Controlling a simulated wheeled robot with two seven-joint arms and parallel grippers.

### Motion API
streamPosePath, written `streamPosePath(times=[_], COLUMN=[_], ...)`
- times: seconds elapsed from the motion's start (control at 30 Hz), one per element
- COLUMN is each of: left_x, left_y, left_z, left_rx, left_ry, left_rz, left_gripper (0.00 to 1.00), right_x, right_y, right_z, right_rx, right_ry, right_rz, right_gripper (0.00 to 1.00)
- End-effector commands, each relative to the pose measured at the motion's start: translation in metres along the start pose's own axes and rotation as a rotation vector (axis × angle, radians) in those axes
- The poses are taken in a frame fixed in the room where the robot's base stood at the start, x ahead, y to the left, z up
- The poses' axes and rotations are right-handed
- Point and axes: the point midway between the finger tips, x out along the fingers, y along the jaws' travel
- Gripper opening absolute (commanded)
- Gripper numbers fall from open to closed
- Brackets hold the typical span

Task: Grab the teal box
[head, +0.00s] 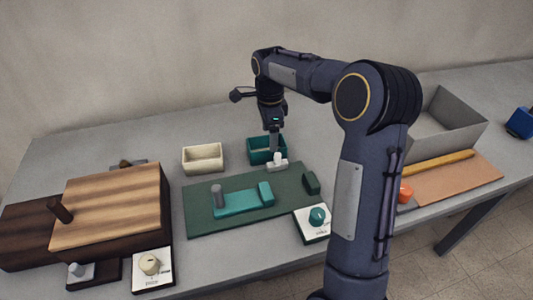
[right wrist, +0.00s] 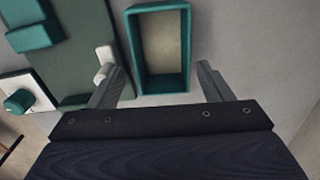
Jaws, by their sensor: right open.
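The teal box (head: 258,156) is a small open-topped box on the grey table, behind the green mat and to the right of a cream box. In the right wrist view the teal box (right wrist: 188,87) shows its teal rim and a pale inner floor. My right gripper (head: 275,152) is above and at the near right part of the box and partly hides it. In the wrist view my right gripper (right wrist: 160,82) is open, its fingers apart on either side of the box's lower end, with nothing held. I cannot tell whether the fingers touch it. My left gripper is not in view.
The cream box (head: 202,158) stands left of the teal box. A green mat (head: 200,221) with a teal fixture (head: 243,202) lies in front. A small white piece (head: 278,164) sits close to the gripper. A grey tray (head: 440,125) stands at right.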

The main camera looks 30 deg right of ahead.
Motion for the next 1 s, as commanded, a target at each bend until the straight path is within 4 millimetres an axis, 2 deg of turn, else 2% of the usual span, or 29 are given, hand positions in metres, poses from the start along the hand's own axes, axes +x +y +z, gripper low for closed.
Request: streamPosePath(times=[0.4, 0.7, 0.73, 1.0], left_x=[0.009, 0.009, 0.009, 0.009], left_y=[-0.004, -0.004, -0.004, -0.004], left_z=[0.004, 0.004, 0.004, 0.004], left_rx=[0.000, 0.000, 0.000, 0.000], left_ry=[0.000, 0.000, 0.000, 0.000], left_rz=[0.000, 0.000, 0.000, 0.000], left_gripper=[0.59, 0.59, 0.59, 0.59], right_x=[0.056, 0.061, 0.061, 0.061], right_y=[-0.002, -0.002, -0.002, -0.003], right_z=[0.008, 0.009, 0.009, 0.008], right_rx=[-0.001, -0.003, -0.003, -0.003], right_ry=[-0.001, -0.003, -0.003, -0.003], right_rz=[0.003, 0.000, 0.000, -0.001], right_gripper=[0.73, 0.73, 0.71, 0.38])
